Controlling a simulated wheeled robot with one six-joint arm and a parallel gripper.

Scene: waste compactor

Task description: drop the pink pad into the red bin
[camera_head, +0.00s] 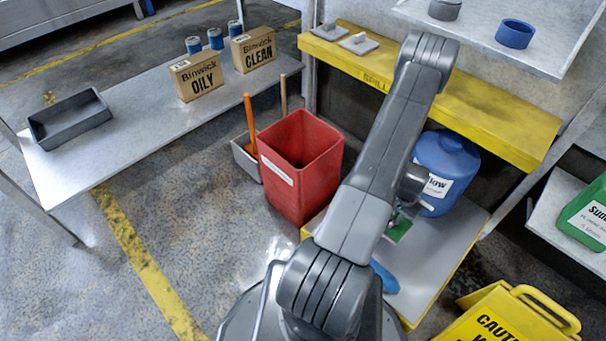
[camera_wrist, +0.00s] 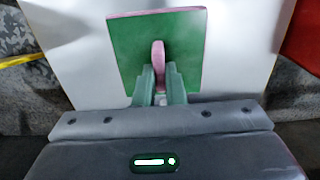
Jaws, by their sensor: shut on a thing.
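The pink pad (camera_wrist: 125,50) shows a green face with a thin pink border and a pink grip in its middle. In the wrist view, my gripper (camera_wrist: 160,76) is shut on that pink grip. In the head view, the pad (camera_head: 399,231) is small and partly hidden by my arm, over a pale low platform; I cannot tell its exact height above it. The red bin (camera_head: 293,199) stands open-topped on the floor, left of my arm and the pad. A red surface at the upper right of the wrist view (camera_wrist: 303,38) looks like the bin's wall.
The low platform (camera_head: 436,262) holds a blue jug (camera_head: 447,160) and a blue item (camera_head: 384,278). A yellow shelf (camera_head: 480,108) runs behind my arm. A grey tub (camera_head: 245,158) with handles stands left of the bin. A yellow caution sign (camera_head: 510,318) is front right.

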